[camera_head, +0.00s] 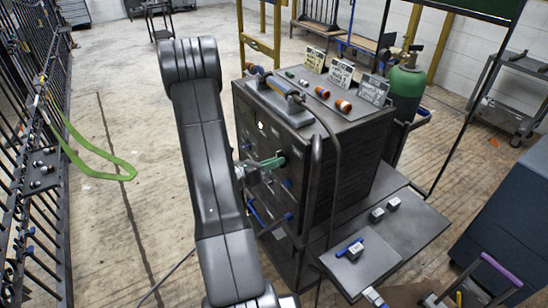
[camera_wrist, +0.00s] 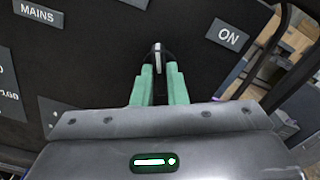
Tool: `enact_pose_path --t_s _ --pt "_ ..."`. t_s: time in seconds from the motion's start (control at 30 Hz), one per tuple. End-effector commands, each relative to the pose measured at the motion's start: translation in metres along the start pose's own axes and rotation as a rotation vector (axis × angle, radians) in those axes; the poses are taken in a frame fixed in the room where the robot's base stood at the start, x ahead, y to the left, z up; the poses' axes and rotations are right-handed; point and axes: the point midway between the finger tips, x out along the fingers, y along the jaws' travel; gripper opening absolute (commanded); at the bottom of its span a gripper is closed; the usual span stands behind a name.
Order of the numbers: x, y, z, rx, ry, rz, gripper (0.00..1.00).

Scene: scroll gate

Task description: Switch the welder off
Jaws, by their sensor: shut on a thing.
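The welder (camera_head: 345,135) is a dark box on a low base in the middle of the head view. Its front panel (camera_wrist: 105,60) fills the wrist view, with a "MAINS" label (camera_wrist: 38,12) at upper left and an "ON" label (camera_wrist: 229,34) at upper right. Between them is a dark switch knob (camera_wrist: 156,49) with a pale stripe, roughly upright in that view. My gripper (camera_wrist: 157,76) has its green fingers shut on the knob. In the head view my gripper (camera_head: 272,163) is at the welder's front, and the knob is hidden there.
Small orange and green parts and signs sit on the welder's top, with a handle (camera_head: 285,90) at its front edge. A green cylinder (camera_head: 406,85) stands behind right. Small blocks lie on the base plate (camera_head: 405,238).

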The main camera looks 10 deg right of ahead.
Motion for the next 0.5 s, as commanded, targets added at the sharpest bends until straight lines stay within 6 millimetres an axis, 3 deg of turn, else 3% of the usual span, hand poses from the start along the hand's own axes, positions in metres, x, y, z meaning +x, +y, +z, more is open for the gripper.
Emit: enact_pose_path --t_s 0.5 --pt "-0.0001 0.0001 0.0010 -0.226 -0.001 0.000 0.00"
